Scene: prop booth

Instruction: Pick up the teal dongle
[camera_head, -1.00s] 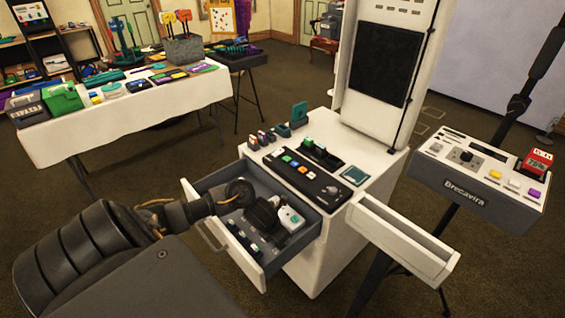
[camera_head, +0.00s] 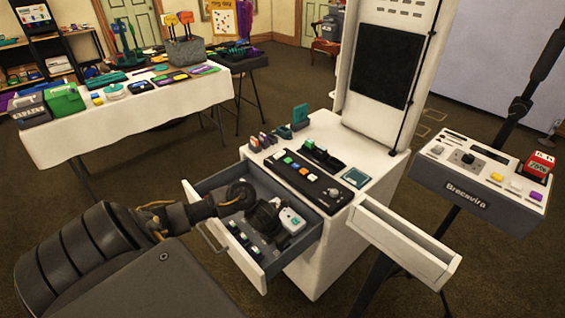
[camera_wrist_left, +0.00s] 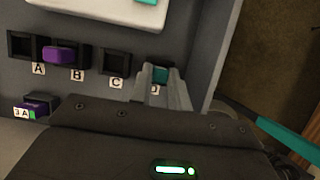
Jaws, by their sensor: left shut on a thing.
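The teal dongle (camera_wrist_left: 160,73) shows in the left wrist view as a small teal block at the slot labelled D, at the right end of a row of slots. My left gripper (camera_wrist_left: 163,88) is shut on it, a finger on each side. The fingers hide most of the dongle, and I cannot tell whether it is still seated. In the head view my left gripper (camera_head: 264,218) reaches into the open drawer (camera_head: 222,245) of the white cabinet; the dongle cannot be made out there. My right gripper is not in view.
A purple dongle (camera_wrist_left: 59,54) sits at slot B; slots A and C look empty. Another purple piece (camera_wrist_left: 38,102) lies lower left. A white device (camera_head: 291,220) is in the drawer beside my gripper. A white side tray (camera_head: 405,240) juts out right of the cabinet.

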